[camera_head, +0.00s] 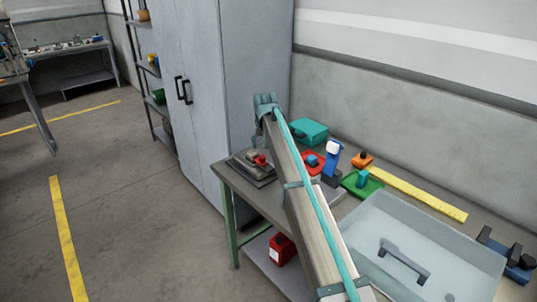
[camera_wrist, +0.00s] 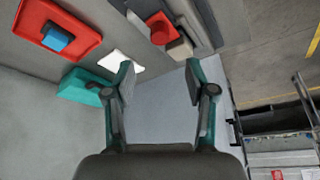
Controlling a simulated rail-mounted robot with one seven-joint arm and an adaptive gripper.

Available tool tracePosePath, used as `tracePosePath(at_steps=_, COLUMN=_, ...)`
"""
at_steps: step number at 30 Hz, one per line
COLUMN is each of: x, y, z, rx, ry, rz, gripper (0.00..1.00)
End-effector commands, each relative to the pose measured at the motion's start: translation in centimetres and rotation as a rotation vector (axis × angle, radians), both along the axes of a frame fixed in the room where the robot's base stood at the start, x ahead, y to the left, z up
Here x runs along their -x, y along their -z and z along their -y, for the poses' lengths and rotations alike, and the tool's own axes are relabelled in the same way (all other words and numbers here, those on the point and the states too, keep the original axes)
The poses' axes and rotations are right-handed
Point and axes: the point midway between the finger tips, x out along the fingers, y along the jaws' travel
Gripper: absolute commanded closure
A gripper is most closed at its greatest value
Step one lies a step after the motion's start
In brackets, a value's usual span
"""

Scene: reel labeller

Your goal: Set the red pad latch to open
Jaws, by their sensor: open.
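The red pad (camera_head: 261,160) sits on a low dark grey device (camera_head: 262,182) with a beige block (camera_head: 251,154), near the table's left end. In the wrist view the red pad (camera_wrist: 162,28) is at the top, touching or close to the beige block (camera_wrist: 180,48); I cannot tell the latch's position. My gripper (camera_wrist: 158,80) is open and empty, its two fingers apart below the red pad in the wrist view. In the head view my gripper (camera_head: 265,104) is at the arm's far end, above the table's back-left part, with its fingers hardly visible.
A teal case (camera_head: 309,131), a red tray (camera_head: 317,171) with a blue block, a blue-and-white bottle (camera_head: 332,158) and a green tray (camera_head: 373,187) stand right of my arm. A grey cabinet (camera_head: 245,60) stands behind the table's left end.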

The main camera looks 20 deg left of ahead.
Motion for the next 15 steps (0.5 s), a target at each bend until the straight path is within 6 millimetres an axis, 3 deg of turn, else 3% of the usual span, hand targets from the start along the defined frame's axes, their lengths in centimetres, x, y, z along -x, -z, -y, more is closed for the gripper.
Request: tracePosePath(at_steps=15, x=-2.8, y=7.4, z=-1.4, rx=0.003, ry=-0.001, rz=-0.002, gripper=0.44)
